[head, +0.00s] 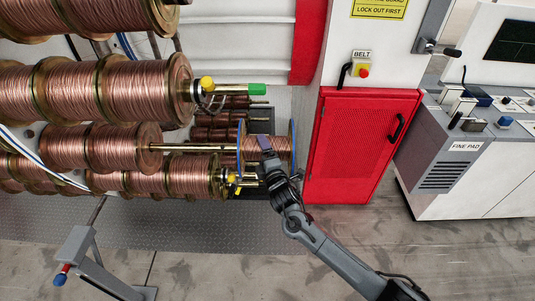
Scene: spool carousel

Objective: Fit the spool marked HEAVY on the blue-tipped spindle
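A copper-wound spool with blue rims (281,145) is at the right end of a bare brass spindle (195,148) in the middle of the head view. No marking can be read on it. The spindle's tip is hidden at the spool, so I cannot tell its colour or how far it reaches inside. The spool's axis looks roughly in line with the spindle. My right gripper (265,145) comes from the lower right and has its fingers on the spool's windings, seemingly shut on it. My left gripper is not in view.
Large copper spools (108,92) fill the left on parallel spindles. A green-tipped spindle (257,89) is just above, and yellow-tipped parts (207,83) are close by. More spools stand behind. A red cabinet (352,150) is close on the right. A grey stand (88,265) is lower left.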

